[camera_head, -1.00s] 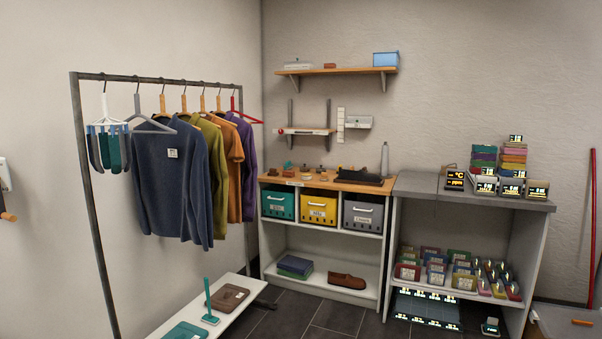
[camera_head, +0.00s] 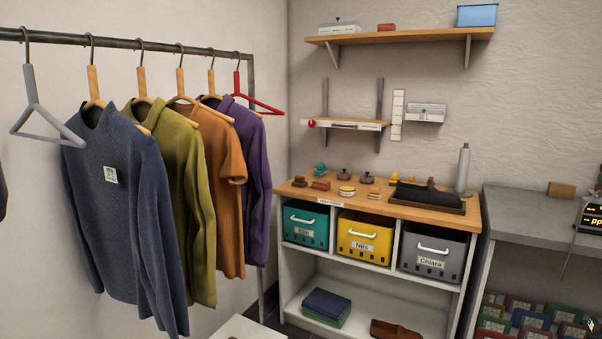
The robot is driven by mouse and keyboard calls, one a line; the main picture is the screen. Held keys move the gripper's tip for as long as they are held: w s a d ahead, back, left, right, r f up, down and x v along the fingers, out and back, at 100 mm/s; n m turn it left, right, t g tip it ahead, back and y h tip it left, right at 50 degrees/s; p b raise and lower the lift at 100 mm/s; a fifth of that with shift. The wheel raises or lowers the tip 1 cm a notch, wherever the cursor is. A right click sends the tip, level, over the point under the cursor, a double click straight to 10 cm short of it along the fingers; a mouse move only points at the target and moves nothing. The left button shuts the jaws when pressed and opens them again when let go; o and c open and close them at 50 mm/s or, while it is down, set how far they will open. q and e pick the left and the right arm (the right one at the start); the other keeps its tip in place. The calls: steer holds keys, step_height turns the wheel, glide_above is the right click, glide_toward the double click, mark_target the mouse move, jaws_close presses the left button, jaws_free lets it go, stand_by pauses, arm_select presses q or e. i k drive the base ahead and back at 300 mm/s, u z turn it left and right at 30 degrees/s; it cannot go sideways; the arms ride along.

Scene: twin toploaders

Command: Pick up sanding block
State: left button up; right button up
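I cannot tell for certain which thing is the sanding block. A small reddish-brown block (camera_head: 321,184) lies at the left of the wooden counter top (camera_head: 440,211), beside a brown brush-like piece (camera_head: 299,181). Another reddish block (camera_head: 386,27) lies on the upper wall shelf (camera_head: 415,37). A tan block (camera_head: 561,190) lies on the grey counter (camera_head: 530,212) at the right. Neither of my grippers shows in this view.
Teal (camera_head: 304,226), yellow (camera_head: 363,239) and grey (camera_head: 431,252) bins sit under the wooden top. A dark shoe-like object in a tray (camera_head: 427,194) and a grey bottle (camera_head: 463,168) stand on it. A clothes rack (camera_head: 140,44) with several garments fills the left.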

mark_target(299, 182)
steer(key=i, duration=1)
steer(key=u, duration=0.15)
